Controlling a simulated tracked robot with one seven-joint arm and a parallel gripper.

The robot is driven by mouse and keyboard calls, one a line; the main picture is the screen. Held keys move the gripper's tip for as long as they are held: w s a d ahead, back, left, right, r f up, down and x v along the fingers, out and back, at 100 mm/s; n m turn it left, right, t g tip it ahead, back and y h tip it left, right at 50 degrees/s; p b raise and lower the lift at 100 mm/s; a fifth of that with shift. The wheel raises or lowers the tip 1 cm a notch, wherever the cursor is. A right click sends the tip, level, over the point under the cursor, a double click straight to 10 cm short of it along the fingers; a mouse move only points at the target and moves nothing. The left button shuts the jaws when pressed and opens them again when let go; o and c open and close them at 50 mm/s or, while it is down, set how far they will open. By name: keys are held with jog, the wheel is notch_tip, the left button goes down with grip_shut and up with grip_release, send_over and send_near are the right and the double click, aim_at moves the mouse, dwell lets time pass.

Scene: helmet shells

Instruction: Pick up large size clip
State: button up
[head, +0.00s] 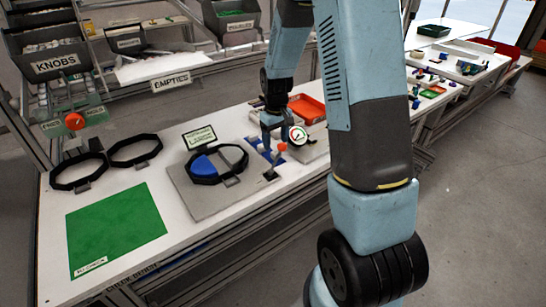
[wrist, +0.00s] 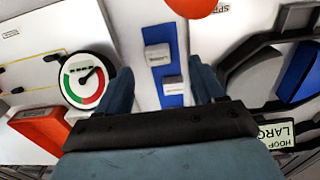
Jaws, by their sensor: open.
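In the wrist view, two small pale clips sit on a blue strip (wrist: 170,100). The upper clip (wrist: 158,55) and the lower clip (wrist: 173,86) carry labels too small to read surely. My gripper (wrist: 161,70) is open and empty, with its fingers on either side of the strip in the picture; its height above the clips is hard to judge. In the head view my gripper (head: 272,138) is over the blue area (head: 255,143) right of the black hoop fixture. The clips cannot be made out there.
A gauge (wrist: 88,80) and a red-orange tray (wrist: 40,127) are left of the fingers. An orange knob (wrist: 193,5) stands at the top. The black hoop with blue shell (head: 215,165) and its sign (head: 200,137) are close. A green mat (head: 115,230) lies clear.

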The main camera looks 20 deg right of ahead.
aim_at(275, 152)
jog(key=shift+w+f, duration=0.15)
jog(key=shift+f, duration=1.2)
jog(key=shift+w+f, duration=0.15)
jog(key=shift+f, duration=1.2)
jog(key=c, duration=1.1)
